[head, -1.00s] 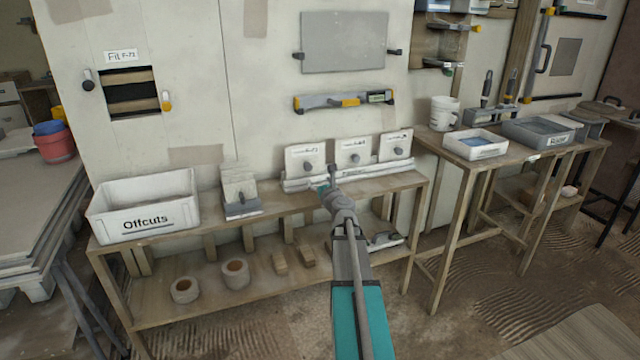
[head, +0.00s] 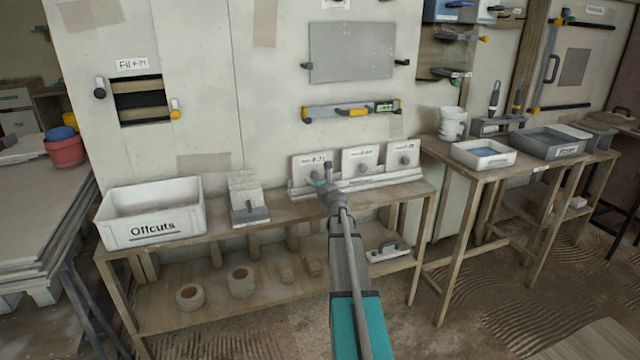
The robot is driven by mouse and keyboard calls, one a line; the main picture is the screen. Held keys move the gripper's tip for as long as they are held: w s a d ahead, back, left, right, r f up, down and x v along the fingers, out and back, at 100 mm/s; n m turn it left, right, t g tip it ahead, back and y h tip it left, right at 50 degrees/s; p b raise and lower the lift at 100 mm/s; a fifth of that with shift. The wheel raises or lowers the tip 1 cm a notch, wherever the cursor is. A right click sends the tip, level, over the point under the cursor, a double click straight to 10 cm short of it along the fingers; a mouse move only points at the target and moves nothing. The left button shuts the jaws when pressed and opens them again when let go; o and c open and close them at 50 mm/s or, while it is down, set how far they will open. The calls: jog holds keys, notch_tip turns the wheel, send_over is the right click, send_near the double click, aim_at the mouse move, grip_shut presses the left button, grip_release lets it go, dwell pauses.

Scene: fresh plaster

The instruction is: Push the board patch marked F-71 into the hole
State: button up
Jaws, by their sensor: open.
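The board patch F-71 (head: 303,162) is the leftmost of three white square patches with grey knobs, all upright in a pale rack (head: 362,183) on the bench. Its label reads F-71. My gripper (head: 319,180) is in front of this patch, by its knob, and covers its lower right part. It is open; I cannot tell whether its fingers are around the knob or touch it. The hole (head: 140,100) is a dark square opening in the wall board at the upper left, with wooden battens across it and an F-71 label above.
Two other patches (head: 360,158) (head: 403,153) stand close to the right. An Offcuts bin (head: 150,231) and a grey block holder (head: 247,215) sit on the bench to the left. Clips (head: 100,93) (head: 175,113) flank the hole. A level (head: 350,110) hangs above the rack.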

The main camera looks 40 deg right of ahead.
aim_at(313, 162)
jog(key=shift+w+d, duration=0.15)
jog(key=shift+w, duration=0.45)
jog(key=shift+c, duration=0.3)
jog(key=c, duration=1.1)
jog(key=shift+r, duration=0.15)
jog(key=shift+r+p, duration=2.1)
jog(key=shift+p, duration=0.2)
jog(key=shift+s, duration=0.15)
jog(key=shift+v, duration=2.9)
